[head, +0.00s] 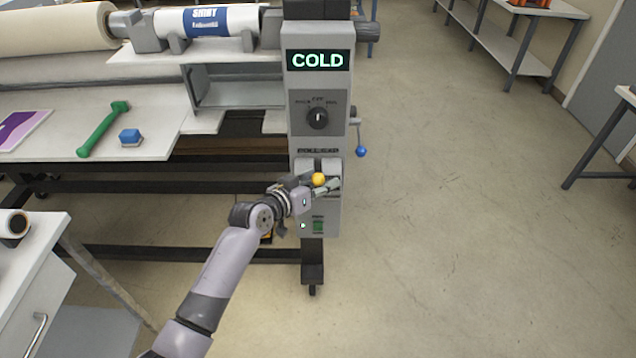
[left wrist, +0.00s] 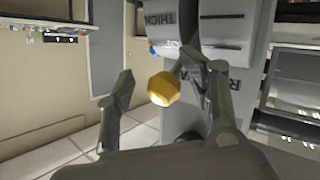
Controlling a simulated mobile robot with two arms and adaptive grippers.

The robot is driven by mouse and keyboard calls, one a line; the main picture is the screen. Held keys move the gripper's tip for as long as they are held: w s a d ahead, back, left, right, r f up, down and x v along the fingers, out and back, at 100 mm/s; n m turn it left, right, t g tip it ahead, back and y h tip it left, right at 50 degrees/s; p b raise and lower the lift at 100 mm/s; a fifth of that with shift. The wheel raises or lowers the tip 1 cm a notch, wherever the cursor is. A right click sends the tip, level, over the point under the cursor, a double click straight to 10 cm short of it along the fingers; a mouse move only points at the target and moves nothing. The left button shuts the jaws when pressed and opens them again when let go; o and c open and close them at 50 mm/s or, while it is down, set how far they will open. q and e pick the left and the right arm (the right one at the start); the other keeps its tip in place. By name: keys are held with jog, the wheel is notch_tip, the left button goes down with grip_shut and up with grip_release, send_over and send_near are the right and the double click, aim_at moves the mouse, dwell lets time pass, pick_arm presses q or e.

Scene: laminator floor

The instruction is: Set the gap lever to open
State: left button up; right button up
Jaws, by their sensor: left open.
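The gap lever shows as a yellow ball knob (head: 319,179) on the lower grey panel (head: 296,212) of the laminator's control column. My left gripper (head: 323,184) is at this knob with its fingers open. In the left wrist view the yellow knob (left wrist: 163,88) sits between the two spread fingers (left wrist: 158,70), with no clear contact on both sides. A plate marked THICK (left wrist: 167,18) shows behind it; other lettering is partly hidden by a finger. The lever's shaft is mostly hidden. My right gripper is not in view.
Above are a COLD display (head: 318,60) and a black rotary dial (head: 317,118). A blue-ball handle (head: 361,152) sticks out at the column's right side. A green-handled tool (head: 103,129) and a blue block (head: 130,137) lie on the laminator table. Floor to the right is clear.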

pick_arm(q)
jog(key=shift+w+r, duration=0.45)
jog(key=shift+r, duration=0.3)
jog(key=shift+f, duration=0.25)
jog(key=shift+s+a, duration=0.2)
jog(key=shift+s, duration=0.15)
jog(key=v, duration=1.1)
jog(key=shift+a+r, duration=0.15)
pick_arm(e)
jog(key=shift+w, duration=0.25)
